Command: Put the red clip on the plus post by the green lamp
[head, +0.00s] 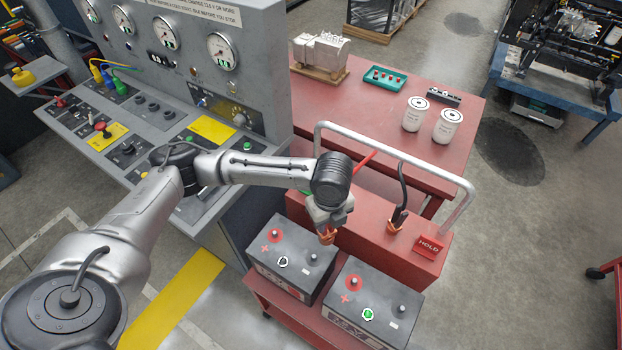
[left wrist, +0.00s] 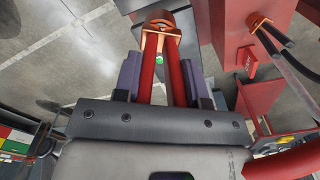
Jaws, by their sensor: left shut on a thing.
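Two dark batteries stand on the red cart. The near right battery (head: 376,303) has a lit green lamp (head: 368,314) and a plus post (head: 354,283) in a red ring. The left battery (head: 290,257) has an unlit lamp (head: 283,262) and its own plus post (head: 275,234). My left gripper (head: 328,212) is shut on the red clip (left wrist: 160,45), held above the left battery's back right edge, apart from both plus posts. The clip's copper jaws (head: 326,236) point down in the head view. A green spot shows between its handles in the left wrist view. My right gripper is out of view.
A black-cabled clip (head: 396,222) sits on the cart's red box (head: 425,262), beside the HOLD sign (head: 429,246). A metal handle rail (head: 400,155) arches behind the batteries. The gauge console (head: 200,100) stands to the left.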

